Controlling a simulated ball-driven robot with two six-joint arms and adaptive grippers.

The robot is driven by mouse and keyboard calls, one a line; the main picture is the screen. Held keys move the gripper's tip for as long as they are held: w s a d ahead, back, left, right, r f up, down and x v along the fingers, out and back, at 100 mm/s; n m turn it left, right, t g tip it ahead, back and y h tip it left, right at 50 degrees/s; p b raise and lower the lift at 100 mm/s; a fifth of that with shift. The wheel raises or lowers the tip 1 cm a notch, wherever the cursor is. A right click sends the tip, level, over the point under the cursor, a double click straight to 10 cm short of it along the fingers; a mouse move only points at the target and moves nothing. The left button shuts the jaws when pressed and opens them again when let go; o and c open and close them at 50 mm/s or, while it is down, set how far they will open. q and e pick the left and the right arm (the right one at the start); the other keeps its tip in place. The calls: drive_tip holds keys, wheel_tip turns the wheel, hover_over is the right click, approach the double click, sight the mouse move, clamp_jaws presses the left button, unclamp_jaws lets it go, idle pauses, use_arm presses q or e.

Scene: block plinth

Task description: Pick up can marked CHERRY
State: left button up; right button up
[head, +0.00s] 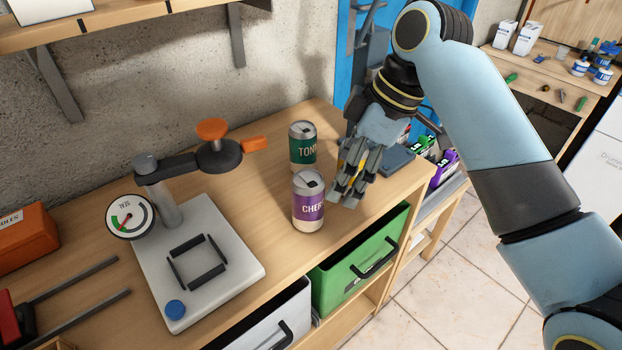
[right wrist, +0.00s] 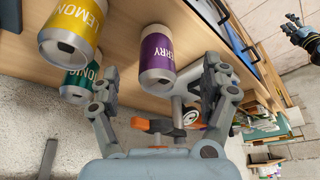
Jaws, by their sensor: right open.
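The can marked CHERRY (head: 309,203) has a purple label and stands upright on the wooden bench; only part of its name shows. My right gripper (head: 349,184) is open and empty, just right of this can in the head view. In the right wrist view the CHERRY can (right wrist: 157,56) appears upside down, beyond the gap between the open fingers (right wrist: 155,90); I see no grip on it. My left gripper (right wrist: 297,32) seems to show small at the right wrist view's upper right, its jaws unclear; it is out of the head view.
A green TONIC can (head: 302,147) stands behind the CHERRY can. A yellow LEMON can (right wrist: 73,30) shows in the right wrist view. A white press with a gauge (head: 129,217) and orange-knobbed arm stands left. A green bin (head: 345,275) sits below the bench edge.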

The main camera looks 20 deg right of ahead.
sight(302, 213)
drive_tip(key=shift+w+a+r+n+y, duration=0.3)
drive_tip(key=shift+w+a+r+n, duration=0.25)
drive_tip(key=shift+w+r+n, duration=0.15)
drive_tip(key=x, duration=1)
drive_tip(key=c, duration=0.9)
